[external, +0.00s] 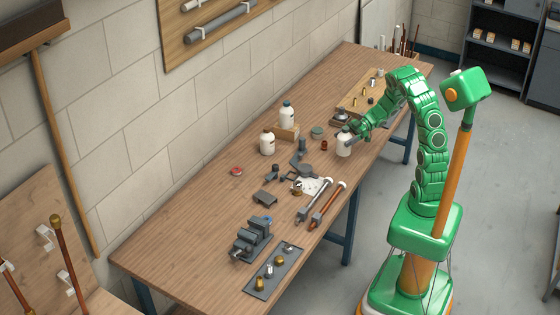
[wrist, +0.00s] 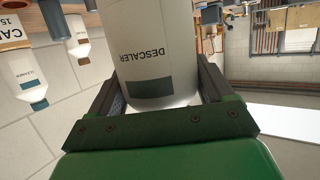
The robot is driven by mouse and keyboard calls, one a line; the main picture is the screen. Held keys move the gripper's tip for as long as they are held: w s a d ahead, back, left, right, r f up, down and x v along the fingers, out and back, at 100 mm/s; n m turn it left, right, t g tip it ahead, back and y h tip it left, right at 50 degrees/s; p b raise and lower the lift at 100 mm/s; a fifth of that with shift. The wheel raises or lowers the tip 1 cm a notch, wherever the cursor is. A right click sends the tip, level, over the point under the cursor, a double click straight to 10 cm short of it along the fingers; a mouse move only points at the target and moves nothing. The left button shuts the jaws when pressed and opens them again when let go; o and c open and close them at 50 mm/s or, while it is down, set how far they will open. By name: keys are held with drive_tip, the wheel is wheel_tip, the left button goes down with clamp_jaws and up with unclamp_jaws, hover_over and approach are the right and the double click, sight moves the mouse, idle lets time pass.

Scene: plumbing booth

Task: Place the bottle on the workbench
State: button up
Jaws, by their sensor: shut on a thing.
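A white bottle (external: 344,147) is in my gripper (external: 353,136) over the right side of the workbench (external: 195,232). It looks roughly upright. I cannot tell whether its base touches the bench. In the wrist view the same bottle (wrist: 155,40) reads DESCALER, upside down in the picture, and sits between the two fingers of my gripper (wrist: 158,82).
A vise (external: 253,240) and a dark tray of fittings (external: 272,272) are at the near end. Pipes (external: 322,202), a white patch (external: 312,186) and grey tools lie mid-bench. A wooden board with fittings (external: 352,102) lies at the far end. Bare wood shows along the wall side.

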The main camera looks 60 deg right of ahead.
sight(339, 146)
drive_tip(key=shift+w+d+f, duration=0.15)
drive_tip(key=shift+w+f, duration=0.55)
drive_tip(key=shift+f, duration=0.1)
drive_tip(key=shift+w+d+f, duration=0.15)
drive_tip(key=shift+w+f, duration=0.55)
drive_tip(key=shift+f, duration=1.7)
drive_tip(key=shift+f, duration=0.1)
drive_tip(key=o, duration=1.3)
drive_tip(key=shift+d, duration=0.1)
drive_tip(key=shift+r+v, duration=0.2)
drive_tip(key=shift+v, duration=5.75)
